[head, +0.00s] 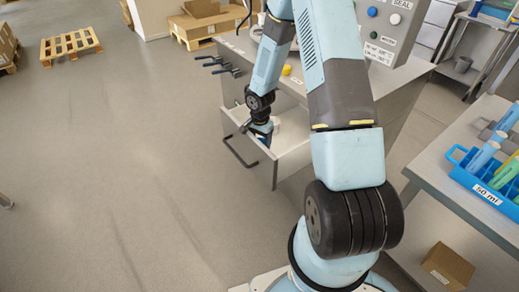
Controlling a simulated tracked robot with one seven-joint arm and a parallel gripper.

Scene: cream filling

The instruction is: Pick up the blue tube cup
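My gripper (264,136) is small and far off, reaching down into an open drawer (292,138) of the grey bench. Its fingers are partly hidden by the drawer front, and I cannot tell whether they are open or shut or hold anything. A small white thing (276,123) shows beside it in the drawer. A light blue tube (484,155) leans in the blue rack (463,177) marked "50 ml" on the right table, far from my gripper. Another blue tube (508,118) lies behind it. I cannot tell which thing is the blue tube cup.
Green tubes (503,173) stand in the same rack. A sealing machine (385,28) and a yellow round piece (286,70) are on the bench top. The drawer handle (238,153) juts out to the left. A cardboard box (447,267) sits low at right.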

